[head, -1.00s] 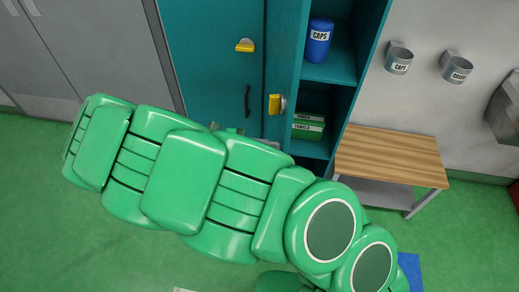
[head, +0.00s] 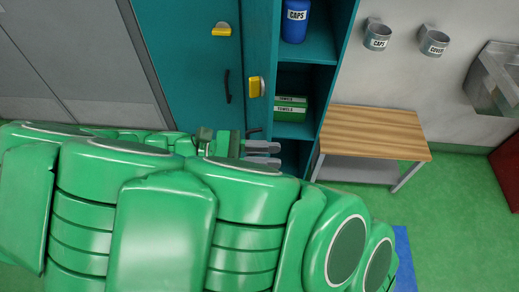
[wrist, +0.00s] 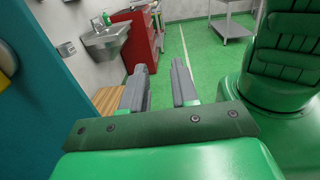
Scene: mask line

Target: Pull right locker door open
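The right locker door (head: 261,55) is a narrow teal panel in the head view, standing ajar beside the locker's open interior. It carries a yellow latch (head: 256,87) and a dark handle (head: 253,131) low down. My gripper (head: 275,154) is just below that handle, its grey fingers pointing right across the door's lower part. I cannot tell whether it touches the door. In the wrist view my gripper (wrist: 160,70) has its two fingers apart with nothing between them. A teal panel (wrist: 45,100) rises at the left there. My arm hides the door's bottom.
The closed left locker door (head: 185,60) is beside it. Inside the right locker are a blue caps canister (head: 295,20) and green towel boxes (head: 290,108). A wooden-topped bench (head: 375,132) stands close on the right. Green floor (head: 455,220) is clear farther right.

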